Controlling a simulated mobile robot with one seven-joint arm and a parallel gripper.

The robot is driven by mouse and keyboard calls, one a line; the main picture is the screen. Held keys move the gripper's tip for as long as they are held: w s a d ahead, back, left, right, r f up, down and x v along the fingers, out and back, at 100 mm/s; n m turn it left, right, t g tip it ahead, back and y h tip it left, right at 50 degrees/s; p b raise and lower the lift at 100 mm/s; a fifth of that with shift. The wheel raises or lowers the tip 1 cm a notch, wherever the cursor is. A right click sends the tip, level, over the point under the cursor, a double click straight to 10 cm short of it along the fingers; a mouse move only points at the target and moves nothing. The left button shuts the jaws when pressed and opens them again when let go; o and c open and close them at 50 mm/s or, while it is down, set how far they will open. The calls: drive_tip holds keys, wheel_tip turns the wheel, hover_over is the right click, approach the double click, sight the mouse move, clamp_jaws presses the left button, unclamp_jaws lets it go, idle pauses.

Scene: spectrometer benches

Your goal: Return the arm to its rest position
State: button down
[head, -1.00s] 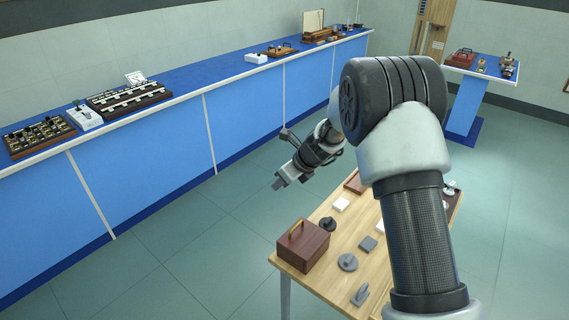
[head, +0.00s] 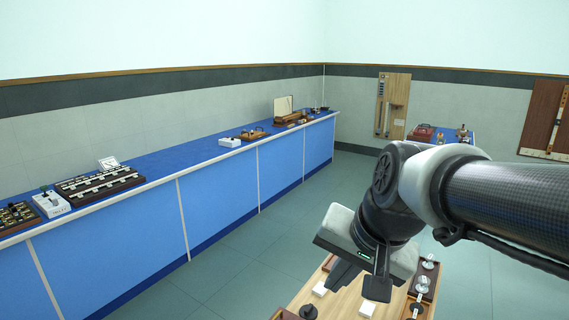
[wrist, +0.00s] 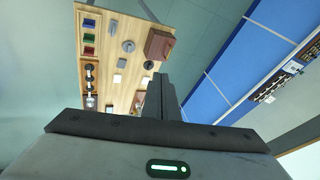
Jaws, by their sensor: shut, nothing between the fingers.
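My gripper is shut and empty; its dark fingers (wrist: 165,92) lie together in the wrist view, pointing away over the wooden table. In the head view my pale hand hangs at the end of the bent arm, above the back part of the small wooden table (head: 301,297). My forearm comes in from the right edge at about mid-height. The hand and arm hide part of the table and the floor behind it.
The table holds a brown box (wrist: 159,45), a tray with coloured blocks (wrist: 88,38) and several small loose parts. A long blue bench (head: 150,222) with instruments runs along the left wall. A red case (head: 423,133) sits on a far bench. Open floor lies between.

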drive_tip(key=s+d+n+h, duration=0.2)
drive_tip(key=s+d+n, duration=0.2)
drive_tip(key=s, duration=0.4)
drive_tip(key=shift+s+d+f+n+t, duration=0.3)
drive_tip(key=shift+s+d+f+n, duration=0.1)
drive_tip(key=shift+d, duration=0.3)
